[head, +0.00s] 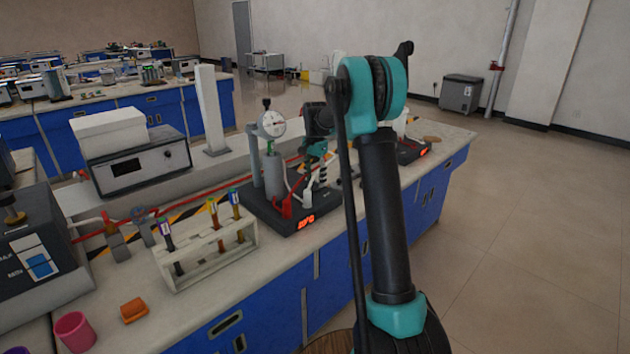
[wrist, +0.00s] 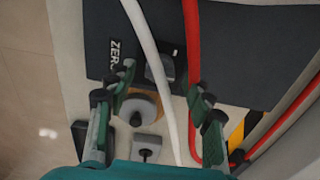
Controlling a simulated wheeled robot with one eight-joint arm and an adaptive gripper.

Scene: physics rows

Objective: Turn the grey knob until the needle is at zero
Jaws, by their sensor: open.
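A dark grey, square-looking knob (wrist: 161,69) sits on a black plate beside white lettering that reads "ZERO", partly cut off, in the wrist view. My gripper (wrist: 164,88) is open, one finger on each side of the knob, with no clear contact. In the head view my gripper (head: 320,172) is over the right part of a black instrument base (head: 262,215), and the knob is hidden there. A round white dial (head: 272,123) stands on a post on that base. Its needle seems to point right, but is too small to read against a zero mark.
A white cable (wrist: 152,50) and a red cable (wrist: 191,50) run close to the fingers. A round grey disc (wrist: 137,108) lies near the left finger. A test tube rack (head: 205,255), an orange block (head: 134,310) and a pink cup (head: 75,331) stand on the bench.

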